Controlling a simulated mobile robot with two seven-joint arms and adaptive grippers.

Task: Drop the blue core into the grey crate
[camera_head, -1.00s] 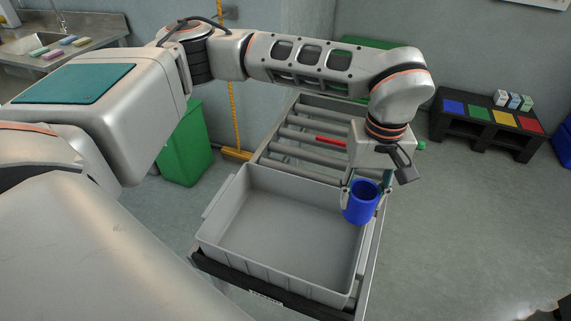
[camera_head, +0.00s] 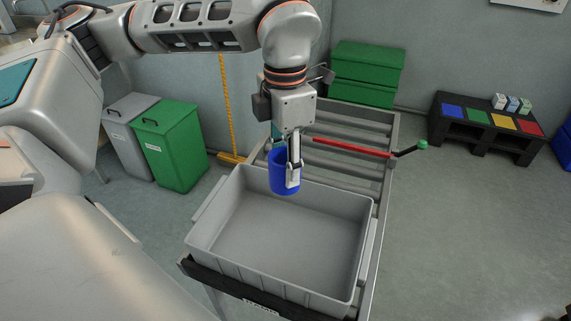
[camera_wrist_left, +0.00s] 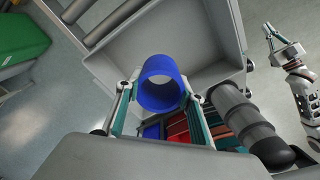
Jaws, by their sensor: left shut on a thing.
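The blue core (camera_head: 281,186) is a hollow blue cylinder. My left gripper (camera_head: 285,172) is shut on it, with one finger on each side. The core hangs upright in front of the grey crate's back wall in the head view, and its height above the rim is hard to tell. The grey crate (camera_head: 290,240) is open and its visible floor is empty. In the left wrist view, the core (camera_wrist_left: 160,84) sits between the fingers, with the crate (camera_wrist_left: 215,25) behind it. Another gripper, probably my right (camera_wrist_left: 283,45), shows small at the right edge there; its jaws are unclear.
The crate rests at the near end of a roller conveyor (camera_head: 345,135). A green bin (camera_head: 170,145) and a grey bin (camera_head: 128,130) stand to the left. A black table (camera_head: 480,130) stands right.

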